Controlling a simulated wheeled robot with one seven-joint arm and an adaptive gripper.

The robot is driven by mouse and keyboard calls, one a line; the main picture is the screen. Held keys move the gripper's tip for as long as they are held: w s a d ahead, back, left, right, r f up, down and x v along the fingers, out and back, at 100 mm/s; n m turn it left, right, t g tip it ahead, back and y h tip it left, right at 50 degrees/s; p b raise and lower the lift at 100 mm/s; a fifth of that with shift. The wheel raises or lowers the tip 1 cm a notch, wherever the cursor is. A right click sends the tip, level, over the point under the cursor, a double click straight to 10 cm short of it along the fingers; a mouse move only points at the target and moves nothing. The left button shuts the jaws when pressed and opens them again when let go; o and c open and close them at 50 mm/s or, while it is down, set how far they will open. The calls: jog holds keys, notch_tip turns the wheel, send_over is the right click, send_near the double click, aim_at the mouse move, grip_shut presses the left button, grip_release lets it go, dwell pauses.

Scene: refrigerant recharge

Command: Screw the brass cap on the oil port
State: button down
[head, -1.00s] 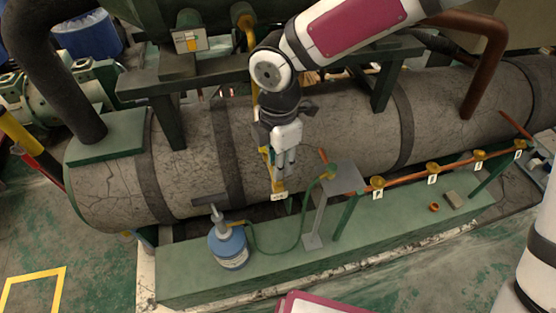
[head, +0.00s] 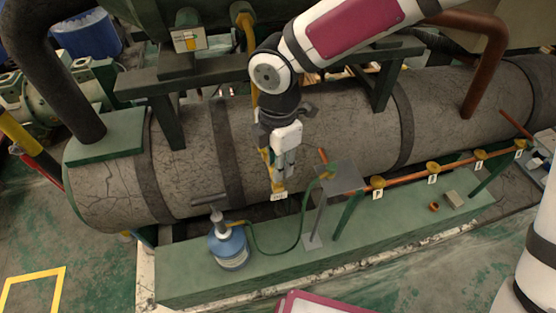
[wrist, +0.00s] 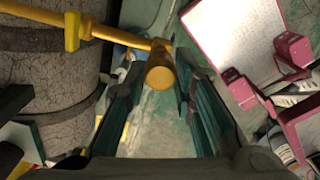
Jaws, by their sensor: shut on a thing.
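My gripper (head: 283,176) points down beside the big cracked tank, at the lower end of the yellow oil pipe (head: 266,157). In the wrist view, a brass cylinder that looks like the brass cap (wrist: 160,68) sits between the two fingers of my gripper (wrist: 157,80), at the end of the yellow pipe (wrist: 115,35). The fingers are shut on it. The oil port itself is hidden behind the cap, so I cannot tell how far the cap is on.
A blue container with a pump handle (head: 229,249) stands on the green plinth (head: 290,262), with a green hose (head: 262,250) to a stand (head: 342,176). A copper pipe with brass valves (head: 432,168) runs right. A small copper ring (head: 434,207) lies on the plinth.

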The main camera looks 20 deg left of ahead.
jog(key=shift+f+b, duration=0.4)
jog(key=shift+f, duration=0.4)
dwell(0.4)
jog(key=m, duration=0.3)
jog(key=shift+m, duration=0.3)
jog(key=m, duration=0.2)
jog(key=shift+m, duration=0.4)
jog(key=shift+m+p, duration=0.3)
jog(key=shift+m, duration=0.1)
jog(key=m, duration=0.3)
jog(key=shift+s+m, duration=0.1)
jog(key=shift+m, duration=0.2)
